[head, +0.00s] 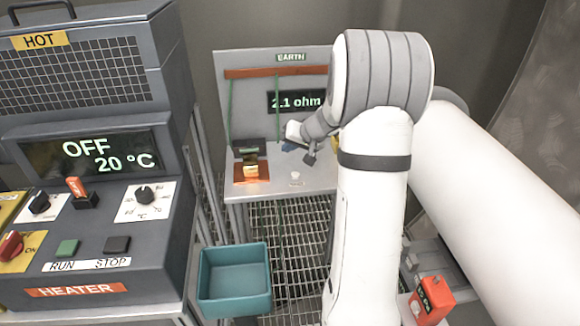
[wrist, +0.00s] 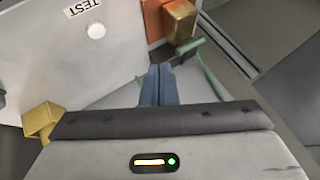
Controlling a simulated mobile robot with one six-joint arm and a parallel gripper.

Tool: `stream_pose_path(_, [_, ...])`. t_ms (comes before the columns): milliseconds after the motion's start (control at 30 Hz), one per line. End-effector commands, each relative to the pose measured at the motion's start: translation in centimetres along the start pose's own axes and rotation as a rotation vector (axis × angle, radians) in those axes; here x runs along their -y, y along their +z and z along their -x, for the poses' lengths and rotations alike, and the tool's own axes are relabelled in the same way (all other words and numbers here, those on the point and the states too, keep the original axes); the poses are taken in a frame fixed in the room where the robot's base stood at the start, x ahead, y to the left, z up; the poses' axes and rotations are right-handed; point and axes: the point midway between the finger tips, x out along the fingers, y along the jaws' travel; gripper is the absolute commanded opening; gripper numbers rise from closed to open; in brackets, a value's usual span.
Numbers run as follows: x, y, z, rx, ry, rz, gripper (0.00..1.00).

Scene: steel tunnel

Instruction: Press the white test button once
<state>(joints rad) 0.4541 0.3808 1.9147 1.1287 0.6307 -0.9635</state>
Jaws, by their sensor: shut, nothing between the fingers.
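The white test button (wrist: 96,31) is a small round disc on a pale grey surface, beside a label reading TEST. It also shows in the head view as a small white spot (head: 295,176) on the bench of the EARTH station. My gripper (wrist: 160,72) has two blue fingers lying together, with nothing between them. In the wrist view the fingertips are right of and below the button, apart from it. In the head view my gripper (head: 288,147) is above and slightly left of the button, partly hidden by my arm.
The EARTH panel's display (head: 290,101) reads 2.1 ohm. An orange pad with a gold block (head: 250,170) and green wires (wrist: 208,75) lie close to my fingers. Another gold block (wrist: 40,121) is at left. A teal bin (head: 234,281) and the heater (head: 90,250) stand nearby.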

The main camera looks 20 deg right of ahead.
Motion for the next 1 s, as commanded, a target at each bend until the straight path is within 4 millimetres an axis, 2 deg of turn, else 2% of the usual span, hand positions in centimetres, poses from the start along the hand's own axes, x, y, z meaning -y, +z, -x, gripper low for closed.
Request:
stream_pose_path(33, [-1.2, -1.0, -0.3, -0.021, 0.005, -0.018, 0.00])
stream_pose_path(100, [-2.4, -1.9, -0.7, -0.044, 0.009, -0.031, 0.00])
stream_pose_path(267, [-3.6, -2.7, -1.1, -0.070, 0.013, -0.045, 0.00])
stream_pose_path(700, [-3.8, -2.5, -1.3, -0.070, 0.014, -0.045, 0.00])
stream_pose_path(1000, [-5.3, -1.2, -3.3, -0.069, 0.014, -0.046, 0.00])
